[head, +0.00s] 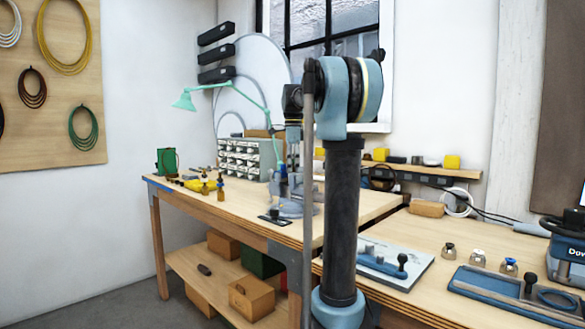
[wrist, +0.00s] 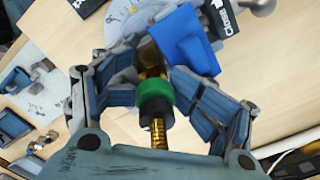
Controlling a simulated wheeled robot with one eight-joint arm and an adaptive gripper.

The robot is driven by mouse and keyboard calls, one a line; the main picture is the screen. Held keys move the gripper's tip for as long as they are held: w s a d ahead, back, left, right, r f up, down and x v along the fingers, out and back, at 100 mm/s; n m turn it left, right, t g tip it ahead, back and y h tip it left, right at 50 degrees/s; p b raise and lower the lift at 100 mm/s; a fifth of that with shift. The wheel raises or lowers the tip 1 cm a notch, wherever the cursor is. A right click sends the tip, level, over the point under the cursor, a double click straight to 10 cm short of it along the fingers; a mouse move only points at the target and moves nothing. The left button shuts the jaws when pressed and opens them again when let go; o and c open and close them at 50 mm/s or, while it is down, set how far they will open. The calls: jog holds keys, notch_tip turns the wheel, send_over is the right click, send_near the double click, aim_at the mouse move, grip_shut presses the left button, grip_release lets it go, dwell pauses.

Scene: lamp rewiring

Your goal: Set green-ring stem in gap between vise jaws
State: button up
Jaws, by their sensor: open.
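In the wrist view, the green-ring stem (wrist: 154,97) is a brass threaded rod with a green ring and a black collar. It stands between the two fingers of my gripper (wrist: 153,88), which is open around it. The stem's far end lies beside a bright blue block (wrist: 187,45) on the vise. I cannot tell whether that end is inside the gap between the jaws. In the head view, the grey vise (head: 291,207) is on the far bench, partly hidden by my arm. The stem is not clear there.
A teal lamp (head: 185,100) and a drawer cabinet (head: 243,160) stand behind the vise. Small yellow-handled tools (head: 205,187) lie to its left. On the near bench are a white board (head: 400,258), a blue tray (head: 490,285) and several small fittings (head: 478,258).

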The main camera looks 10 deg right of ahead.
jog(key=shift+w+f, duration=0.1)
jog(key=shift+w, duration=0.1)
jog(key=shift+s+a+r, duration=0.1)
jog(key=shift+s+r, duration=0.3)
jog(key=shift+s, duration=0.15)
jog(key=shift+r, duration=0.1)
notch_tip(320, 180, up, 12)
jog(key=shift+f, duration=0.15)
dwell(0.5)
notch_tip(320, 180, up, 9)
dwell(0.9)
dwell(0.3)
